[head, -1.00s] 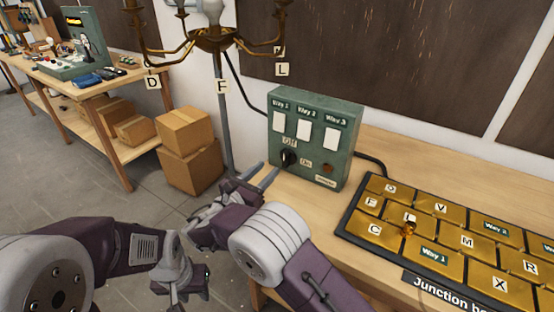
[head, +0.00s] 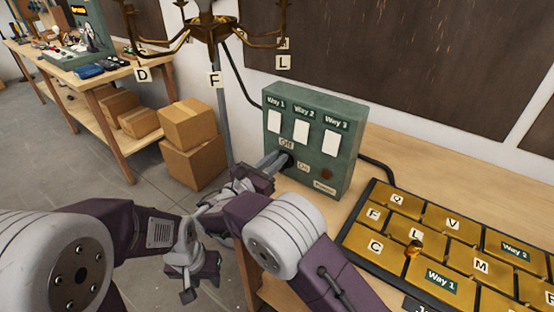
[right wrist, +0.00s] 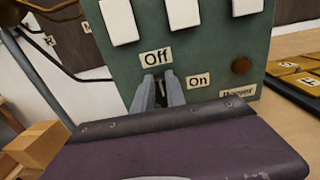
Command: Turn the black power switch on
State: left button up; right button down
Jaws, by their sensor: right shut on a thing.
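The black power switch (head: 289,160) is on the front of the green control box (head: 270,150), mostly hidden by my right gripper's fingers. In the right wrist view the dark switch (right wrist: 161,92) shows between the two grey fingers, just below the "Off" label (right wrist: 156,58). The "On" label (right wrist: 198,81) is to its lower right. My right gripper (head: 281,160) is shut on the switch; it also shows in the right wrist view (right wrist: 160,88). The switch's exact angle is hard to tell. My left gripper (head: 192,280) hangs low, away from the box; its jaws are unclear.
Above the switch are three white rockers, Way 1 (head: 275,122), Way 2 (head: 301,132) and Way 3 (head: 331,143). A brass junction board (head: 450,250) lies on the bench to the right. A brass lamp (head: 208,28) hangs at upper left. Cardboard boxes (head: 190,145) stand behind.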

aim_at(291, 163)
jog(key=shift+f, duration=0.1)
jog(key=m+b, duration=0.3)
jog(key=shift+s+d+f+m, duration=0.25)
jog(key=shift+d+f+m, duration=0.05)
jog(key=shift+d, duration=0.1)
jog(key=m+b, duration=0.4)
jog(key=b, duration=0.1)
jog(key=d+f+m+b, duration=0.1)
jog(key=m+b, duration=0.3)
jog(key=b, duration=0.1)
jog(key=s+f+m+b, duration=0.1)
jog(key=m+b, duration=0.3)
jog(key=b, duration=0.1)
jog(key=shift+d, duration=0.25)
jog(key=shift+m+b, duration=0.9)
jog(key=shift+b, duration=0.1)
jog(key=shift+m+b, duration=0.3)
jog(key=shift+b, duration=0.05)
jog(key=shift+r, duration=0.15)
jog(key=c, duration=1.4)
grip_release()
jog(key=shift+o, duration=0.2)
jog(key=shift+w, duration=0.15)
